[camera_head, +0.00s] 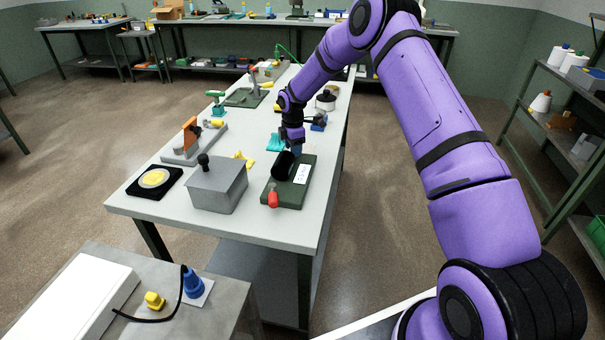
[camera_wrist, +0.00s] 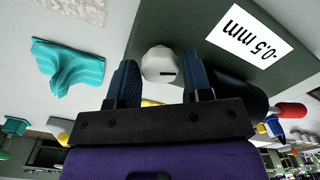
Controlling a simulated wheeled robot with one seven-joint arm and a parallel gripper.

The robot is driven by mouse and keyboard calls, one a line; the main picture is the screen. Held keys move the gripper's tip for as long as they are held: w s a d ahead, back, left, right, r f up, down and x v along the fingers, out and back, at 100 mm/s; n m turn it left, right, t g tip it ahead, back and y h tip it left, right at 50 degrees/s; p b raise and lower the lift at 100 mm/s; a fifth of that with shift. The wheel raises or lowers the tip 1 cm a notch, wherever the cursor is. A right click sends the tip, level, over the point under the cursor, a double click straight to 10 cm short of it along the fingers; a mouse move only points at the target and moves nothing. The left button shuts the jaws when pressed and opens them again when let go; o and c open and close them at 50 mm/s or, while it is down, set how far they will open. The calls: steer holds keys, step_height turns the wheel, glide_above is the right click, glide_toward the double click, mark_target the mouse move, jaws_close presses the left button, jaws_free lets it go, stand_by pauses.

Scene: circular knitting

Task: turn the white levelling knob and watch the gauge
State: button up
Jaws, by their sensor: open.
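The white levelling knob (camera_wrist: 160,65) has a dark mark on its face and shows between my two fingers in the wrist view. My gripper (camera_wrist: 163,62) is open, one finger on each side of the knob; I cannot tell whether either finger touches it. The white display (camera_wrist: 252,38) on the dark green plate (camera_wrist: 185,22) reads "-0.5 mm" and appears tilted. In the head view my gripper (camera_head: 296,149) is over the far end of the green plate (camera_head: 288,202), and the display (camera_head: 302,174) is small. The knob is hidden there.
A black cylinder (camera_head: 283,166) and a red-ended handle (camera_head: 272,197) are on the plate. A teal cloth (camera_wrist: 70,62) lies beside it. A grey box (camera_head: 217,185) with a black knob stands to the left. The table's right edge is close by.

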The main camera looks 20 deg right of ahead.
steer(key=shift+r, duration=2.95)
steer(key=o, duration=0.3)
steer(key=shift+r, duration=0.15)
step_height(320, 180, up, 6)
steer(key=shift+f, duration=0.15)
steer(key=shift+f, duration=6)
steer(key=shift+c, duration=0.2)
